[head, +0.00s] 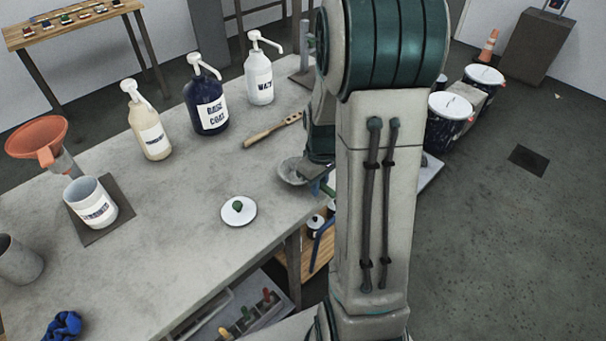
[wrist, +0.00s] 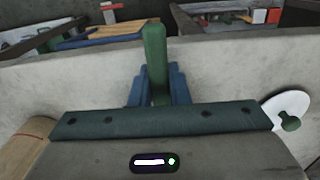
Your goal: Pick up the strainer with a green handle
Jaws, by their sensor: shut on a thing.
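The strainer's pale grey bowl (head: 291,173) shows in the head view at the table's right edge, partly hidden by my arm. Its green handle (wrist: 155,50) stands up between the blue fingers in the wrist view. My gripper (wrist: 157,92) is shut on this handle, with a blue finger on each side. In the head view, only a bit of my gripper (head: 323,186) shows beside the bowl, and the handle is mostly hidden. I cannot tell whether the bowl touches the table.
A white lid with a green knob (head: 239,210) lies on the grey table (head: 170,240). Pump bottles, including a dark blue one (head: 206,103), stand behind a wooden paddle (head: 268,132). An orange funnel (head: 38,138) and a white cup (head: 91,202) stand left.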

